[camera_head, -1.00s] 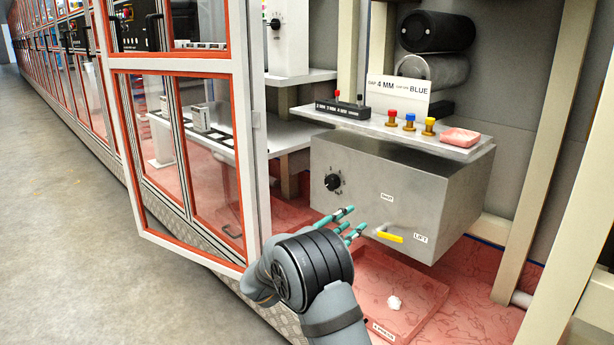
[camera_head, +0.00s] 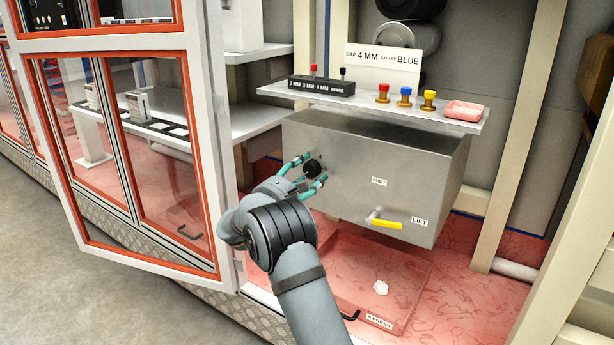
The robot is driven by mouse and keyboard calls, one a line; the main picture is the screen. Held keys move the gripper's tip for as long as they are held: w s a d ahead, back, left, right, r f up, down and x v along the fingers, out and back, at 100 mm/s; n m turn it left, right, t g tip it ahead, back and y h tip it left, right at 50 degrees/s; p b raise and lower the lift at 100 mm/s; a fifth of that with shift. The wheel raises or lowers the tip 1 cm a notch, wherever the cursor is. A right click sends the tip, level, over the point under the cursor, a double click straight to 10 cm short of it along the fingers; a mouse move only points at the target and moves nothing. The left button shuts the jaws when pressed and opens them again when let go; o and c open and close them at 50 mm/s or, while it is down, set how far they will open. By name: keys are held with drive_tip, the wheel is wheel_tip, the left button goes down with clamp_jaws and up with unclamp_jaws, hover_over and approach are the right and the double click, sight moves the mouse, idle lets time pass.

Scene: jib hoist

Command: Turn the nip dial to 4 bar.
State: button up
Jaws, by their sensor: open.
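The nip dial is taken to be the black round knob (camera_head: 313,168) on the left of the front of the grey metal box (camera_head: 400,165). My gripper (camera_head: 307,172) is open, with its teal fingertips one above and one below the knob, at or close to it. Whether they touch it cannot be told. The dial's scale and pointer are mostly hidden or too small to read.
A yellow lever (camera_head: 387,224) sits low on the box near SHUT and LIFT labels. Above, a shelf (camera_head: 365,104) holds a black gauge block (camera_head: 321,86), red, blue and yellow caps, and a pink block (camera_head: 463,110). An orange-framed glass door (camera_head: 125,150) stands left of my arm. A red tray (camera_head: 345,270) lies below.

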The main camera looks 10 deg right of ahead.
drive_tip(key=c, duration=0.4)
drive_tip(key=c, duration=0.7)
drive_tip(key=shift+f, duration=0.1)
drive_tip(key=shift+c, duration=0.2)
